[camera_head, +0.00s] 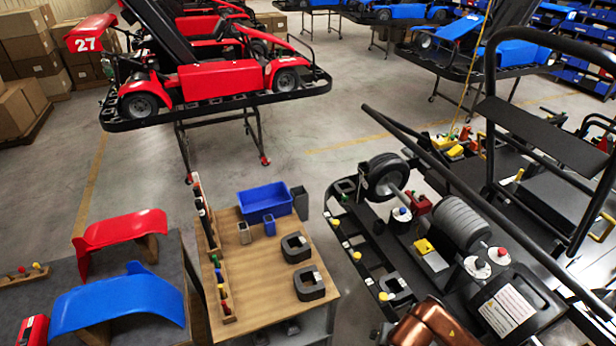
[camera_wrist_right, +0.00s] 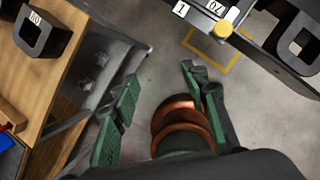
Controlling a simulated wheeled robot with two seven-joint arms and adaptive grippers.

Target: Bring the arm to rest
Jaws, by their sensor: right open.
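My right gripper (camera_wrist_right: 160,78) shows in the right wrist view with its two dark green fingers spread wide. Nothing is between the fingertips except grey floor seen beyond them. The fingers hang in the gap between the wooden-topped table (camera_wrist_right: 66,72) on the left and the black kart frame (camera_wrist_right: 256,38) at the upper right. In the head view a copper part of my right arm (camera_head: 432,322) shows at the bottom edge, but the right fingers are not visible there. My left arm and gripper are not in view.
The wooden table (camera_head: 262,322) holds a blue bin (camera_head: 264,201) and black U-shaped blocks (camera_head: 296,247). The kart frame (camera_head: 338,247) with wheels stands close on the right. Blue (camera_head: 118,303) and red (camera_head: 120,229) body panels lie left. Open floor (camera_head: 330,140) lies behind.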

